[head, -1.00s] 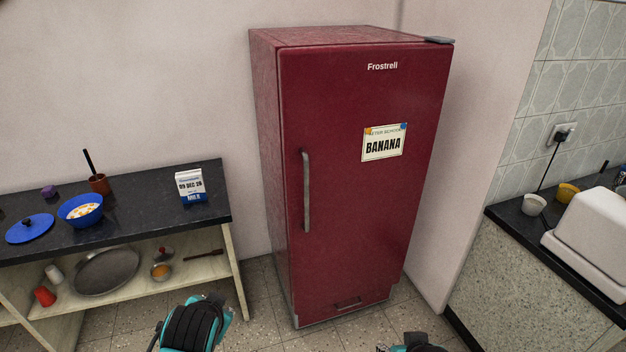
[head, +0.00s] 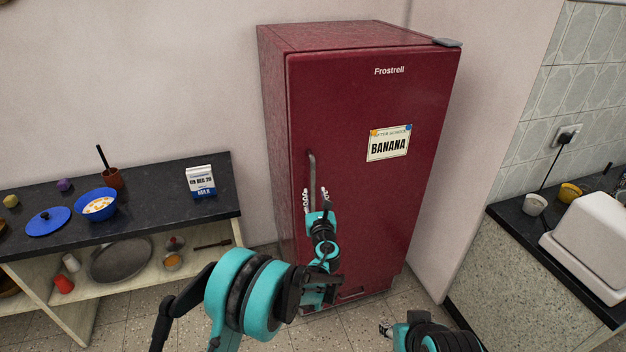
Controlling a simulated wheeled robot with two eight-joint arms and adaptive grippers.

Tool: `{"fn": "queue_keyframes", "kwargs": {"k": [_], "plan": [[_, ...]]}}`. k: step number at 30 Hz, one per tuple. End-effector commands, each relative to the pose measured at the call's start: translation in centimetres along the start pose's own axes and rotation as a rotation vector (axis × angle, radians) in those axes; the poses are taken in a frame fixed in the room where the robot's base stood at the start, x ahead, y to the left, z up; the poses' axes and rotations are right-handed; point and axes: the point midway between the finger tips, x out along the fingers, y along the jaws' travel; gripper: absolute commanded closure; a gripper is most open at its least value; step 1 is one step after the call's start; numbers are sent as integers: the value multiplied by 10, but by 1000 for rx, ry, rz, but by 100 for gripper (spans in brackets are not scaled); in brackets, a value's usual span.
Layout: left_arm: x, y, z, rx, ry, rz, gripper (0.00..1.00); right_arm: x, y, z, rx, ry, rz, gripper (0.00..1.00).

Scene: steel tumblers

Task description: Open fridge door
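The red fridge (head: 400,200) stands against the back wall with its door shut. Its vertical metal handle (head: 311,167) is on the left side of the door; its lower part is hidden behind my gripper. My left gripper (head: 315,194) is in front of the handle's lower part, with its two fingers spread apart, one on each side of the handle as seen from here. I cannot tell whether they touch it. My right gripper (head: 385,329) shows only in part at the bottom edge, low in front of the fridge, and its fingers are too small to read.
A black-topped shelf unit (head: 150,208) on the left holds a blue bowl (head: 97,204), a blue lid (head: 47,221) and a calendar (head: 200,182). A counter (head: 515,215) with a white bread box (head: 595,240) is on the right. Tiled floor is clear before the fridge.

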Motion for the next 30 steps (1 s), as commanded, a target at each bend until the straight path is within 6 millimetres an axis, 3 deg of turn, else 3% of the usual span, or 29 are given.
{"fn": "queue_keyframes", "kwargs": {"k": [15,26,30], "plan": [[70,-2,-3,16,-4,-2,64,12,0,8,0,0,0,60],[78,-2,-1,15,-4,-3,64,12,0,8,0,0,0,60],[77,-2,-1,15,-4,-3,98,12,0,8,0,0,0,60]]}}
